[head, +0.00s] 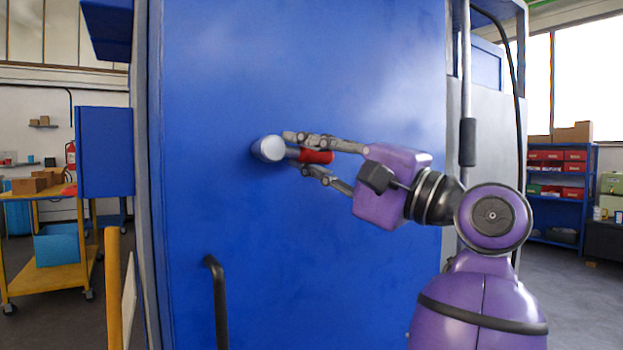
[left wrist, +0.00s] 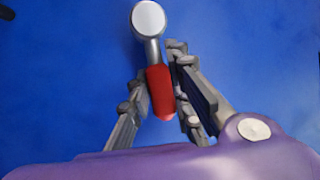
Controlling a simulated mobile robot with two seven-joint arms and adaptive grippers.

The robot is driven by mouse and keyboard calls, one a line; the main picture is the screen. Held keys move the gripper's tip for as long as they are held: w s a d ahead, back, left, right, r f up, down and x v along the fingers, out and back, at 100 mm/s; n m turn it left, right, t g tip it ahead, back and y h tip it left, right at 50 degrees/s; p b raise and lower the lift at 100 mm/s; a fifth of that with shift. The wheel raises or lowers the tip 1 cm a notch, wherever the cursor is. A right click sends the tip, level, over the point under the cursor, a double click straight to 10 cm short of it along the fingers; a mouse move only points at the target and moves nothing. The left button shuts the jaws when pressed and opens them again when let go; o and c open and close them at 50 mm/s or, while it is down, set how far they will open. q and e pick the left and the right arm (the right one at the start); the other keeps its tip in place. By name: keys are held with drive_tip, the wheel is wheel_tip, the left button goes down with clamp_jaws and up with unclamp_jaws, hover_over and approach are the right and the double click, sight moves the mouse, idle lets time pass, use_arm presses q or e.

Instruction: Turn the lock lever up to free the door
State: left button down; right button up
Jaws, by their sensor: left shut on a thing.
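The lock lever has a round grey-white hub (head: 268,149) on the blue door (head: 230,220), a short metal arm and a red grip (head: 317,157). In the head view the lever points right from its hub, about level. My left gripper (head: 300,154) is shut on the red grip, one finger above it and one below. In the left wrist view the red grip (left wrist: 160,88) lies between the two fingers and the hub (left wrist: 148,19) is beyond the fingertips. The door looks shut against its frame. My right gripper is not in view.
A black bar handle (head: 218,300) stands out from the door below the lever. A yellow trolley (head: 60,195) with boxes is at the left. A blue shelf rack (head: 560,195) with red bins is at the far right. The door face around the lever is clear.

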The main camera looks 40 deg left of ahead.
use_arm(q)
drive_tip(key=shift+r+n, duration=0.1)
drive_tip(key=shift+n, duration=0.4)
drive_tip(key=shift+r+n+g+h+b, duration=0.1)
drive_tip(key=shift+n+g+h+b, duration=0.2)
drive_tip(key=shift+g+b, duration=0.1)
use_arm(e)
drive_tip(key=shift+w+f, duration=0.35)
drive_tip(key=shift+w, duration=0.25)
use_arm(q)
drive_tip(key=shift+r, duration=0.1)
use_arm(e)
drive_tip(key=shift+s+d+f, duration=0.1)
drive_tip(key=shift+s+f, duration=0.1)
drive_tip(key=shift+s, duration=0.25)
use_arm(q)
drive_tip(key=c, duration=1.6)
unclamp_jaws()
drive_tip(key=v, duration=1.2)
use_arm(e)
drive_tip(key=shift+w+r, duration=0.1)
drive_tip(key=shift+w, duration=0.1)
